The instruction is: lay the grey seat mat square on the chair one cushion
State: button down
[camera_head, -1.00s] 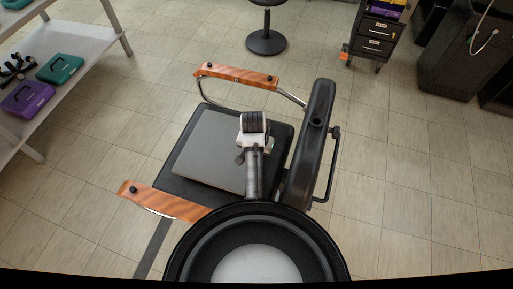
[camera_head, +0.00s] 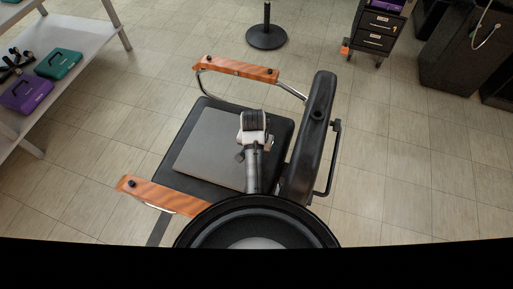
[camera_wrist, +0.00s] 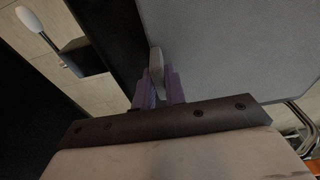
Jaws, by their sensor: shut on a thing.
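The grey seat mat (camera_head: 212,150) is a flat square sheet over the black chair cushion (camera_head: 281,140). Bare cushion shows along its left and near edges and on the right. Its edges run roughly in line with the cushion's. I cannot tell whether it lies flat or is held slightly above. My gripper (camera_head: 254,140) is over the mat's right side, hiding part of that edge. In the wrist view my gripper (camera_wrist: 158,88) has purple fingers shut on a thin grey upright piece beside the mat (camera_wrist: 235,45), apparently part of it.
The chair has wooden armrests at the far side (camera_head: 236,69) and near side (camera_head: 160,194). Its black backrest (camera_head: 312,140) stands close to the right of my gripper. A shelf (camera_head: 85,50) with cases is at left; a drawer cart (camera_head: 378,35) is at the back right.

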jog(key=shift+f, duration=0.4)
jog(key=c, duration=1.4)
grip_release()
jog(key=shift+o, duration=0.2)
notch_tip(320, 180, up, 14)
jog(key=s+p, duration=0.2)
jog(key=p, duration=0.2)
jog(key=shift+a+f, duration=0.15)
jog(key=shift+a, duration=0.15)
